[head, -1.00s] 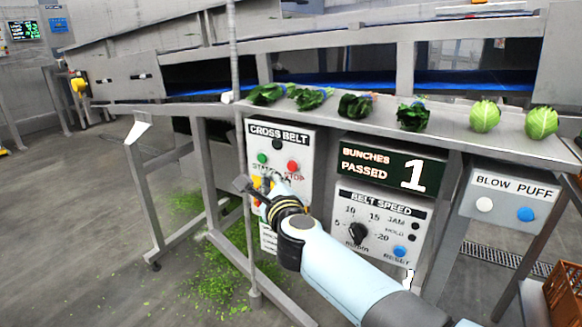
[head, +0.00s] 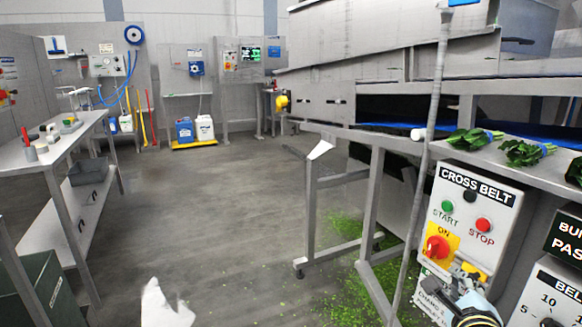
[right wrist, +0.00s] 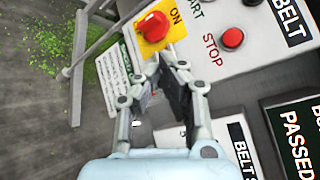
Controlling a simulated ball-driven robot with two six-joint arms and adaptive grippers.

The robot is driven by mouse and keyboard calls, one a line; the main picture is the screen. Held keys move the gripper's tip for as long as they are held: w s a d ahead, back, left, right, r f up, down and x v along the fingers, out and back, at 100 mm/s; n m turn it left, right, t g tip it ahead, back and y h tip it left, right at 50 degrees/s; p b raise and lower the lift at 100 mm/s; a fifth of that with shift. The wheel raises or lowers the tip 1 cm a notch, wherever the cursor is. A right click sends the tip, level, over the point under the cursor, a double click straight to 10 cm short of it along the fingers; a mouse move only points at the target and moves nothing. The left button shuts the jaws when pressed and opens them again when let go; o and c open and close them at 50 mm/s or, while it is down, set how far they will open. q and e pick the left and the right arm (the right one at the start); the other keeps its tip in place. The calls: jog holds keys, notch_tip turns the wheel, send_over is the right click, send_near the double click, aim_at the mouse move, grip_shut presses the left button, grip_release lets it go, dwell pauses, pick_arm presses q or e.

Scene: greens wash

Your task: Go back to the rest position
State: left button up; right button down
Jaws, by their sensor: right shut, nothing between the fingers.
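My right gripper (head: 462,278) is at the lower right of the head view, in front of the lower part of the cross belt panel (head: 478,196). It is shut and empty. In the right wrist view its fingers (right wrist: 172,62) lie close together below the red rotary switch (right wrist: 152,26) on its yellow plate marked ON. The switch also shows in the head view (head: 437,247), just left of and above the gripper. I cannot tell whether the fingertips touch the panel.
A thin upright post (head: 425,150) and the stand's legs (head: 372,195) are left of the panel. Bunches of greens (head: 525,152) lie on the ledge. Open floor (head: 215,215) spreads to the left, with a side table (head: 50,152) beyond. Green scraps (head: 345,290) litter the floor.

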jog(key=s+a+f+n+g+y+b, duration=0.1)
jog(key=s+a+f+n+g+y, duration=0.15)
jog(key=s+f+n, duration=0.8)
jog(key=s+a+f+n+g+y, duration=0.1)
jog(key=s+f+n+g+y, duration=0.3)
jog(key=s+f, duration=1.1)
jog(key=s+f+n+g, duration=0.2)
jog(key=s+f+n, duration=0.3)
jog(key=s, duration=0.3)
jog(key=s+f+n+g+h, duration=0.1)
jog(key=s+f+n+g, duration=0.2)
jog(key=s+f+n, duration=0.2)
jog(key=s+f+n+g, duration=0.2)
jog(key=s+f+n, duration=0.2)
jog(key=s, duration=0.8)
jog(key=shift+f+n+b, duration=0.4)
jog(key=shift+n, duration=0.05)
